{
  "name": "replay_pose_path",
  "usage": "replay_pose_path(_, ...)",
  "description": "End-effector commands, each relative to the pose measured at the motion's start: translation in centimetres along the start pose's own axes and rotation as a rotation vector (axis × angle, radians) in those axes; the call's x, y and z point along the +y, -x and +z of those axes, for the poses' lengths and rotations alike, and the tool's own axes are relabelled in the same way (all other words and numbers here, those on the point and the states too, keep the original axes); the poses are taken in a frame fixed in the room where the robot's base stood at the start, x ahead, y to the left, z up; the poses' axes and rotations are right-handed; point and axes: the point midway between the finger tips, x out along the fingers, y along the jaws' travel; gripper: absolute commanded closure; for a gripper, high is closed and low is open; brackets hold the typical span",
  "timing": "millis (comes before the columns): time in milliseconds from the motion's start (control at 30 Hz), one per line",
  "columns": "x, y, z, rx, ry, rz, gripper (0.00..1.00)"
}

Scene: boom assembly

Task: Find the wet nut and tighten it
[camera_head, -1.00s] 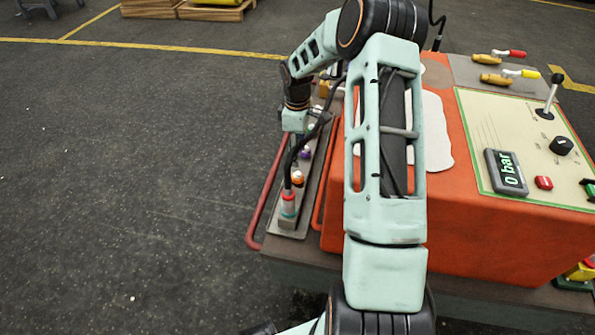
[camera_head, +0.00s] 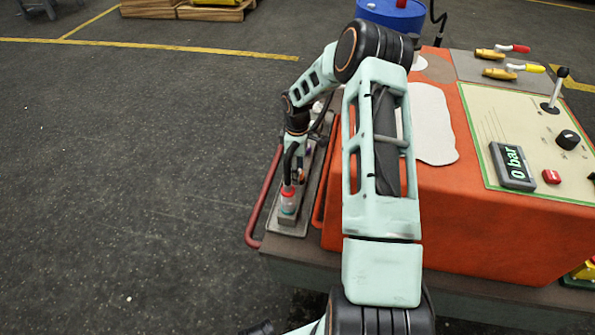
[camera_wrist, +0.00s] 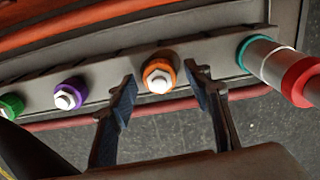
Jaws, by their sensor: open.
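In the wrist view, a nut with an orange collar (camera_wrist: 158,77) sits between my gripper's spread fingers. My gripper (camera_wrist: 161,72) is open and empty, with one finger on each side of this nut. A nut with a purple collar (camera_wrist: 69,94) and one with a green collar (camera_wrist: 10,105) lie to the left on the same grey strip. A grey cylinder with a teal base and red band (camera_wrist: 270,62) stands to the right. In the head view, my gripper (camera_head: 294,165) is over the strip, above the red-banded cylinder (camera_head: 288,200). I cannot tell which nut is wet.
The grey strip (camera_head: 273,222) runs along the left side of an orange machine (camera_head: 460,215), with a red rail (camera_head: 262,195) outside it. The display (camera_head: 512,165) reads 0 bar. Open floor lies to the left. A blue drum (camera_head: 392,16) stands behind.

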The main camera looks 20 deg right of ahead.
Motion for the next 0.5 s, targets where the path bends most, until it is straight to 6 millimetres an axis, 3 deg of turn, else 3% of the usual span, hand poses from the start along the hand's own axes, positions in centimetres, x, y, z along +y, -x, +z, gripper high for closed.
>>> replay_pose_path(200,0.00,0.01,0.00,0.000,0.000,0.000,0.55)
replay_pose_path(500,-0.01,0.02,0.01,0.000,0.000,0.000,0.88)
